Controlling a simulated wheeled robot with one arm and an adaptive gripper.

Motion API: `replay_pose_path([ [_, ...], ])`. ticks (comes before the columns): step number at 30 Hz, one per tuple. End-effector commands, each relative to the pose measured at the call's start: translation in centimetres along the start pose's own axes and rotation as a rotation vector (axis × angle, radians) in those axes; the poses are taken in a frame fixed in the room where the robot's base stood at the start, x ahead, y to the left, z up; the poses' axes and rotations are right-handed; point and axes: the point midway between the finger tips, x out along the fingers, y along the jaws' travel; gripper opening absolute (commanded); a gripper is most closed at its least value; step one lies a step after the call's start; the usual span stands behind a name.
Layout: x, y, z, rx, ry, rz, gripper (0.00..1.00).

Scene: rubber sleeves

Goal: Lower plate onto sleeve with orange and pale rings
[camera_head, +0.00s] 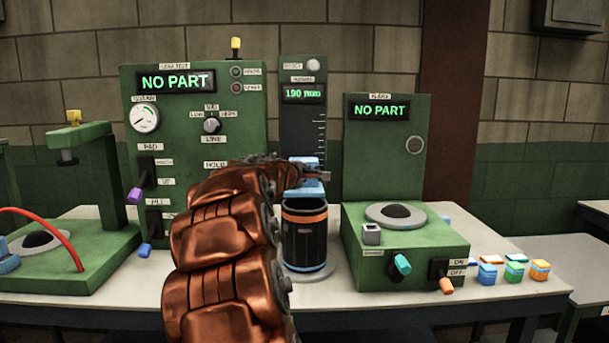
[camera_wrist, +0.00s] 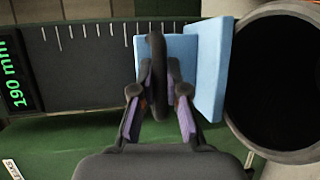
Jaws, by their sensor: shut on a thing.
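The black sleeve (camera_head: 303,246) stands upright on a round base in front of the height gauge (camera_head: 303,125). An orange ring shows near its top, with a thin pale line by the rim. The light blue plate (camera_head: 304,190) is just above the sleeve's mouth; whether they touch is unclear. In the wrist view the plate (camera_wrist: 209,68) stands edge-on beside the sleeve's dark open end (camera_wrist: 283,80). My gripper (camera_wrist: 158,85) is shut on the dark handle (camera_wrist: 157,62) of the plate's blue carriage. In the head view my arm partly hides it.
The gauge display reads 190 mm. Green test machines with NO PART displays stand left (camera_head: 195,120) and right (camera_head: 405,235) of the gauge. Several small coloured blocks (camera_head: 514,271) lie at the table's right end. My arm covers the table's front middle.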

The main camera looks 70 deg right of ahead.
Motion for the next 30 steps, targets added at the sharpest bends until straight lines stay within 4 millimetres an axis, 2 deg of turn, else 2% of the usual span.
replay_pose_path([
  [1,0.1,-0.5,-0.1,0.000,0.000,-0.008,0.00],
  [7,0.2,-0.7,-0.1,-0.001,-0.001,-0.010,0.00],
  [8,0.2,-0.7,-0.1,-0.001,-0.001,-0.011,0.15],
  [15,0.2,-0.6,0.0,0.000,-0.002,-0.008,0.39],
  [25,0.0,-0.4,0.0,0.000,-0.001,-0.006,0.39],
  [30,-1.0,-0.3,0.0,-0.001,-0.001,-0.006,0.39],
])
